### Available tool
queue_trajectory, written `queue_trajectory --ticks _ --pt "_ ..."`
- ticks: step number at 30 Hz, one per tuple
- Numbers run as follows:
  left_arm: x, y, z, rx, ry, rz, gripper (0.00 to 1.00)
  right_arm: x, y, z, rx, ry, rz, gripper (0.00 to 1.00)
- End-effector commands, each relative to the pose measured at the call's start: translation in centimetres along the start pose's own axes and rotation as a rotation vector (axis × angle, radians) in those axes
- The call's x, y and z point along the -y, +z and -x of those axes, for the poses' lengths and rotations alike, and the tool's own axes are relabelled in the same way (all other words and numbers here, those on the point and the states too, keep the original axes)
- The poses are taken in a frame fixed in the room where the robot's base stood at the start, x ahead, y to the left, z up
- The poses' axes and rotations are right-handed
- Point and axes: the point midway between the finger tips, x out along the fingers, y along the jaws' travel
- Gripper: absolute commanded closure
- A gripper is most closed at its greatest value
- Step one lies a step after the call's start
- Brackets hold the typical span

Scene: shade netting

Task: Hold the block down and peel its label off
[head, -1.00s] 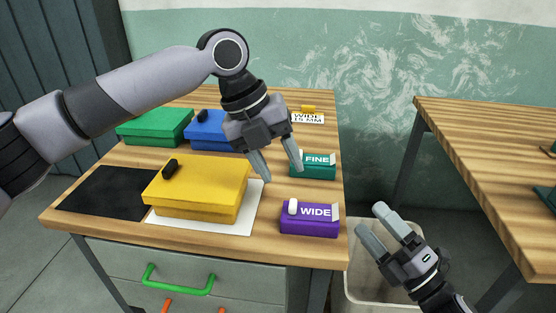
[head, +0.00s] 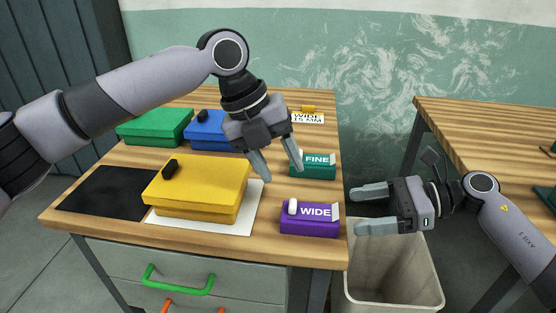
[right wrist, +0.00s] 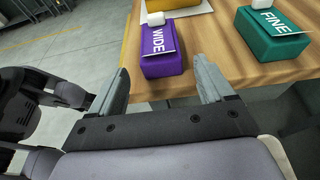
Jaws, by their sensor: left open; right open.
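A purple block (head: 309,227) sits near the front right corner of the wooden table. My left gripper (head: 281,173) is open and empty above the table, left of the teal block. My right gripper (head: 374,209) is open and empty just off the table's right edge, pointing left at the purple block. In the right wrist view the purple block (right wrist: 162,62) lies ahead, between the fingertips and beyond them.
A yellow box (head: 195,185) with a black knob stands on a white sheet beside a black mat (head: 105,192). Green (head: 155,127) and blue (head: 208,133) boxes stand behind. A bin (head: 393,275) is below my right gripper. A second table (head: 490,130) stands at right.

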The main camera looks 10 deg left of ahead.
Motion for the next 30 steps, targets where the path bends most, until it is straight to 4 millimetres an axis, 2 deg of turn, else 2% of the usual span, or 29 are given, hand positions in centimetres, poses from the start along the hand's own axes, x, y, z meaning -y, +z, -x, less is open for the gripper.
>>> queue_trajectory --ticks 18,24,30 --pt "0.0 0.0 0.0 0.0 0.0 0.0 0.49 -0.1 0.1 -8.2 0.004 0.002 -0.003 0.19" --pt "0.0 0.0 0.0 0.0 0.0 0.0 0.49 -0.1 0.1 -9.4 0.004 0.001 -0.003 0.19" --pt "0.0 0.0 0.0 0.0 0.0 0.0 0.49 0.0 0.1 -9.7 0.004 0.0 -0.003 0.19"
